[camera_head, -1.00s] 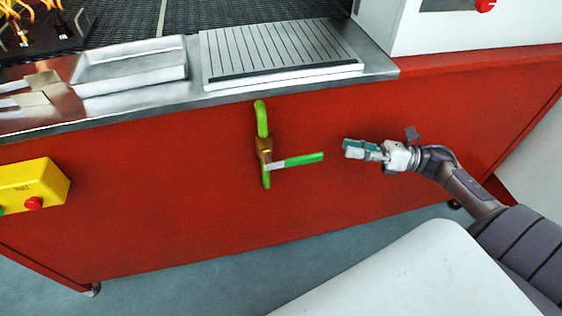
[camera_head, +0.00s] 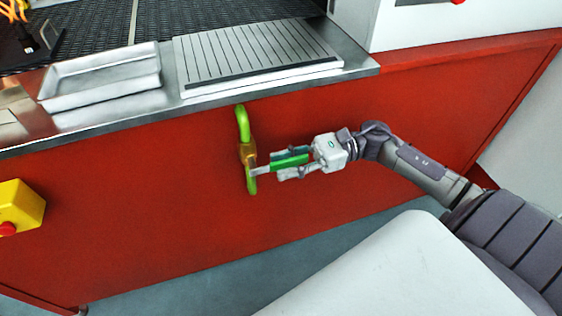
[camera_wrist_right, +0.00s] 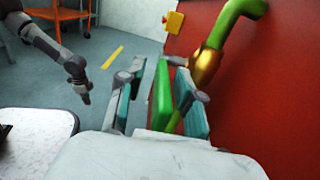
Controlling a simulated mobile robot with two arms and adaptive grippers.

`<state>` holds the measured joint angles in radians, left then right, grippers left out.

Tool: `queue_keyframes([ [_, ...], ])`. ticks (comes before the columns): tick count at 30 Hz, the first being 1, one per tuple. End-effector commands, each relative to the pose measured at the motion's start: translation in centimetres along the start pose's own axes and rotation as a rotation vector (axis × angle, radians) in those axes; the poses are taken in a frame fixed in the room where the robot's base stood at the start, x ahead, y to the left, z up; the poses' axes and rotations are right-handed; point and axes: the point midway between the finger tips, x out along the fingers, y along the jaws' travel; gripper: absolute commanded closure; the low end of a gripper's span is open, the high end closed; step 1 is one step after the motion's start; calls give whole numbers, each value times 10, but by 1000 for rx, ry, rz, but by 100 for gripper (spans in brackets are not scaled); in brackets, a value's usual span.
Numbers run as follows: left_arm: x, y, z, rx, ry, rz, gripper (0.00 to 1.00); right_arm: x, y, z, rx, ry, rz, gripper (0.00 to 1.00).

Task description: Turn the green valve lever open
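The green valve lever (camera_head: 287,163) sticks out sideways to the right of a brass valve body (camera_head: 248,154) on a green pipe (camera_head: 242,122), on the red panel's front. My right gripper (camera_head: 282,167) reaches in from the right, with its fingers on either side of the lever. In the right wrist view the green lever (camera_wrist_right: 162,95) stands between the two teal-padded fingers. A gap shows on its left side; it lies close to the right finger, and contact there is unclear. My left gripper (camera_wrist_right: 84,96) hangs at the left of the wrist view, its fingers too small to judge.
A yellow button box (camera_head: 22,206) is on the panel at the left. A metal tray (camera_head: 100,80) and a ribbed plate (camera_head: 258,58) rest on the steel ledge above. An orange cart (camera_wrist_right: 60,14) stands far back in the wrist view.

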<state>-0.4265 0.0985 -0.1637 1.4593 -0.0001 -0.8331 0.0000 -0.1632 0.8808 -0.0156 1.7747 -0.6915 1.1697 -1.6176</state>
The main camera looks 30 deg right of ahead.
Motion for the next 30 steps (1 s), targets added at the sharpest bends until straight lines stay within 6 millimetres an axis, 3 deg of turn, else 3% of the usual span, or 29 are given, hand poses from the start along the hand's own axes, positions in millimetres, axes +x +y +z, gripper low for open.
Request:
queue_keyframes([
  [12,3,0,3,1,-3,0,100,11,0,0,1,-1,-1,65],
  [13,3,0,3,1,-3,0,100,11,0,0,1,-1,-1,66],
  [19,3,0,3,1,-3,0,100,11,0,0,1,-1,-1,100],
  [30,3,0,3,1,-3,0,100,11,0,0,1,-1,0,100],
])
